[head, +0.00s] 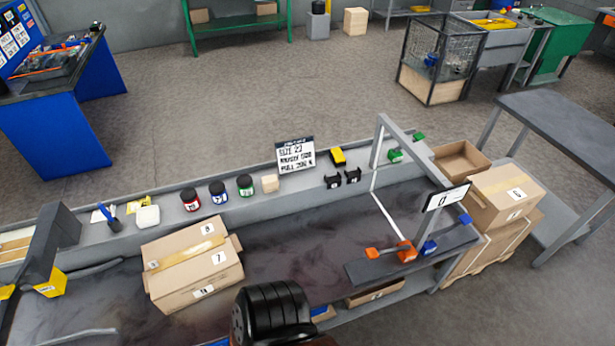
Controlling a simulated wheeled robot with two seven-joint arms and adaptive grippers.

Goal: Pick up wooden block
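The wooden block (270,183) is a small pale cube. It sits on the raised grey ledge (365,190) along the back of the workbench, between a green-labelled jar (246,186) and two small black parts (343,178). It is fully visible, and nothing touches it from above. I cannot make out either of my grippers in the head view.
A cardboard box (190,275) stands on the bench in front of the ledge. A sign (295,155) stands behind the block. A dark ribbed object (273,312) rises at the bottom edge. A grey frame (378,142) stands at right. The bench middle is clear.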

